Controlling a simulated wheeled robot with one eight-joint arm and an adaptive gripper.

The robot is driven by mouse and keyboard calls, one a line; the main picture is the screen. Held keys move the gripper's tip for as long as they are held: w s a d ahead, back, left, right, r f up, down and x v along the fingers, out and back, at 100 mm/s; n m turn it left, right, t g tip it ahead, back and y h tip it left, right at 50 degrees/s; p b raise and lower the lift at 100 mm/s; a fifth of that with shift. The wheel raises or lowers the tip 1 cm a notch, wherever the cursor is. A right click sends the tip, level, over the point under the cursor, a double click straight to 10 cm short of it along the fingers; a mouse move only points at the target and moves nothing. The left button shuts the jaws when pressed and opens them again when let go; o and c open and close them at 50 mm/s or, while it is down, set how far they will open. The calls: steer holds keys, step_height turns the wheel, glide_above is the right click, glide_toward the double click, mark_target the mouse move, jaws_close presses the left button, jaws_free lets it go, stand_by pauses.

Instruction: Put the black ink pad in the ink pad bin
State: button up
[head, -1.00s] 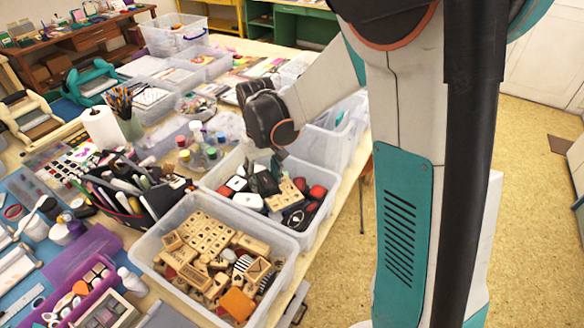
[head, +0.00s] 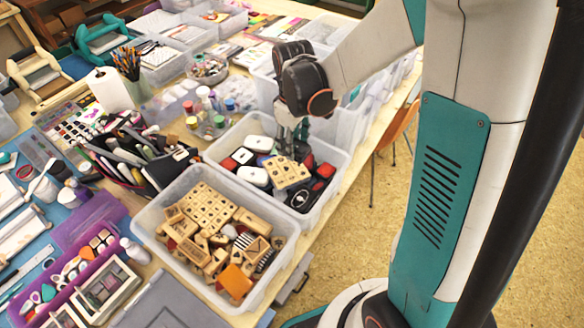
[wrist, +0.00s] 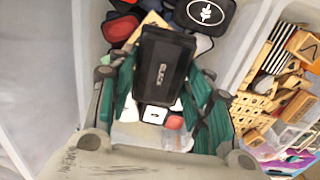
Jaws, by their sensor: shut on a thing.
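The black ink pad (wrist: 163,72) is a dark block with light lettering, held between the green fingers of my gripper (wrist: 160,90) in the wrist view. My gripper (head: 291,138) points down over the back part of a clear plastic bin (head: 340,172) in the head view. That bin holds several white, red and black ink pads and a wooden stamp block (head: 287,172). In the wrist view the held pad overlaps the bin's contents; whether it touches them I cannot tell. In the head view the held pad is mostly hidden by my gripper.
A clear bin of wooden stamps (head: 292,235) stands in front of the ink pad bin. A black organizer of pens (head: 135,160) stands to the left, with small bottles (head: 205,118) behind it. More clear bins stand behind my gripper. An orange chair (head: 398,125) is right of the table.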

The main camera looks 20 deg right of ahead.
mark_target(293, 173)
step_height(293, 173, down, 10)
steer(key=b, duration=0.2)
steer(key=shift+b, duration=0.3)
steer(key=o, duration=1.1)
steer(key=shift+f, duration=0.1)
step_height(293, 173, up, 13)
steer(key=p, duration=0.3)
steer(key=shift+f+p, duration=0.2)
steer(key=shift+p, duration=0.15)
steer(key=shift+s+d+r+m+t, duration=0.1)
steer(key=shift+s+r+m+t, duration=1.1)
steer(key=shift+s+r, duration=1.3)
steer(key=shift+s+a+r+m+t, duration=0.1)
steer(key=shift+s+r+m+t, duration=1.1)
steer(key=shift+s+r, duration=1.25)
steer(key=shift+s+d+r+m+t, duration=0.1)
steer(key=shift+s+r+m+t, duration=1.1)
steer(key=shift+s+r, duration=1.3)
